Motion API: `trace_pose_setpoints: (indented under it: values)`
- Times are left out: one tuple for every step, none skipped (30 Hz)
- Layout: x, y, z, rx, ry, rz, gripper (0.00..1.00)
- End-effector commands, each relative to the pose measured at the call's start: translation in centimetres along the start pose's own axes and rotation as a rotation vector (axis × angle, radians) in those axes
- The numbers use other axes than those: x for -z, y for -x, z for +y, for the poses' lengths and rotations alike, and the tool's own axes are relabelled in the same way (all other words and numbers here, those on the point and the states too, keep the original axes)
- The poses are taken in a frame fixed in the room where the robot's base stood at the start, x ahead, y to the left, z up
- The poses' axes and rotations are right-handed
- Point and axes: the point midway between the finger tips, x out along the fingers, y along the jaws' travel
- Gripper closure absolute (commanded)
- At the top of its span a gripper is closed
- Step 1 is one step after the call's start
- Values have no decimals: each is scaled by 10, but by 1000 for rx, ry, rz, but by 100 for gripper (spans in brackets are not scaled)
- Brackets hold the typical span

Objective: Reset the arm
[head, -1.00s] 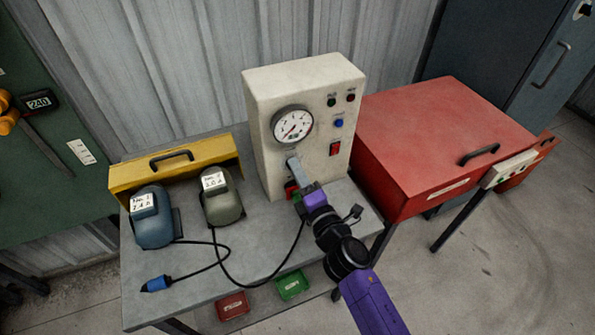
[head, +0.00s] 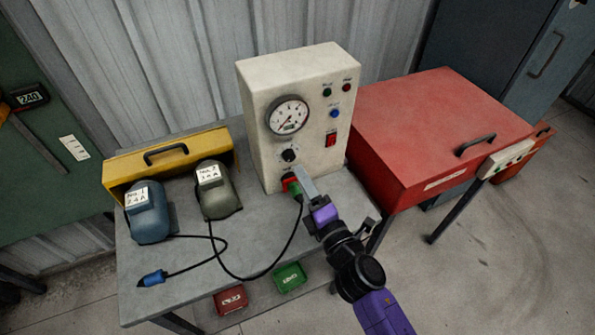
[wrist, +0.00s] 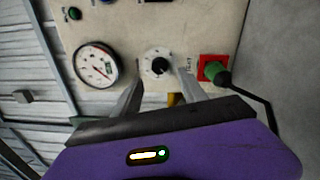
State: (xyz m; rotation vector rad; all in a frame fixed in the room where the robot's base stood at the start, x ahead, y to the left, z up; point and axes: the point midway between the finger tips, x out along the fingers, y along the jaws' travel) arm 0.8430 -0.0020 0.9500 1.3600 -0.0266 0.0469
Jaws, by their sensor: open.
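My gripper (head: 304,184) is at the front of the cream control box (head: 325,100), low on its face, with its purple body toward the lower right. In the wrist view my gripper (wrist: 160,90) is open, with two grey fingers apart and nothing held between them. A black knob (head: 289,155) sits below the gauge, clear of the fingers in the head view. In the wrist view the knob (wrist: 158,66) appears beyond and between the fingertips. A green plug (wrist: 217,75) sits in a red socket (wrist: 207,62) beside the right finger.
A round gauge (head: 289,115) is on the box. A blue unit (head: 150,215) and an olive unit (head: 218,190) stand on the bench (head: 190,280) by a yellow case (head: 165,165). A cable ends in a loose blue plug (head: 152,278). A red cabinet (head: 430,130) stands right.

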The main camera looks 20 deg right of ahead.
Motion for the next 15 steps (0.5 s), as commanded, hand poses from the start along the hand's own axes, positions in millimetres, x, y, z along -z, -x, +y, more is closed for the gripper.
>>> trace_pose_setpoints:
  values:
    - [1, 7, -2, 1, 0, 1, 50]
    - [1, 9, -2, 1, 0, 1, 50]
    - [0, 12, -1, 0, 0, 1, 50]
    - [0, 14, -1, 0, 0, 1, 50]
    - [0, 16, -1, 0, 0, 1, 50]
    - [0, 17, 0, 0, 0, 1, 50]
    - [0, 17, 0, 0, 0, 1, 50]
    - [0, 18, 0, 0, 0, 0, 50]
    - [0, 18, 0, 0, 0, 0, 50]
    - [0, 18, 0, 0, 0, 0, 50]
    - [0, 18, 0, 0, 0, 0, 50]
    - [0, 18, 0, 0, 0, 0, 50]
    - [0, 18, 0, 0, 0, 0, 50]
    - [0, 18, 0, 0, 0, 0, 50]
    - [0, 18, 0, 0, 0, 0, 50]
